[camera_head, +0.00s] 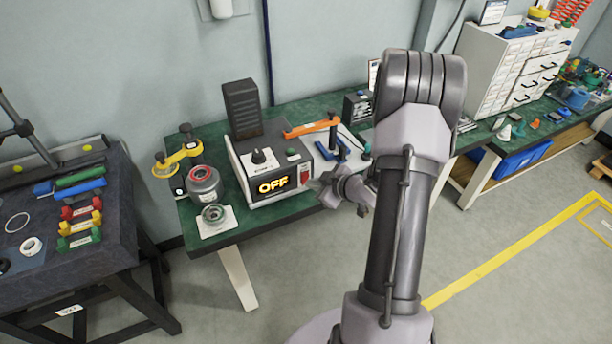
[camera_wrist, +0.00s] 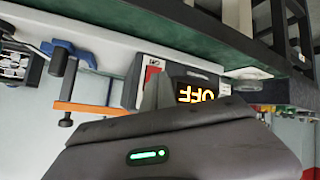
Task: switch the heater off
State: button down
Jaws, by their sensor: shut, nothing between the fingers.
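The heater (camera_head: 268,168) is a grey and white box on the green bench, with a dark knob on its sloped face and a tall dark block behind it. Its display (camera_head: 273,186) glows "OFF" in orange. A red switch (camera_head: 305,176) sits at the right end of its front. My gripper (camera_head: 325,190) is just in front of the heater's right front corner, its fingers shut and empty. In the wrist view the heater's display (camera_wrist: 197,90) reads "OFF" upside down, and the red switch (camera_wrist: 152,72) is partly hidden behind the fingers. I cannot tell whether the fingers touch the switch.
A grey pot with a red ring (camera_head: 203,183) and a yellow clamp (camera_head: 178,155) stand left of the heater. An orange-handled tool (camera_head: 310,128) and blue clamp parts (camera_head: 342,150) lie to its right. The floor in front of the bench is clear.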

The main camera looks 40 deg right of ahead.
jog(key=s, duration=0.3)
jog(key=s+a, duration=0.1)
jog(key=s, duration=0.1)
jog(key=shift+a+f+b, duration=0.1)
jog(key=shift+f+b, duration=0.2)
jog(key=shift+b, duration=0.1)
dwell(0.3)
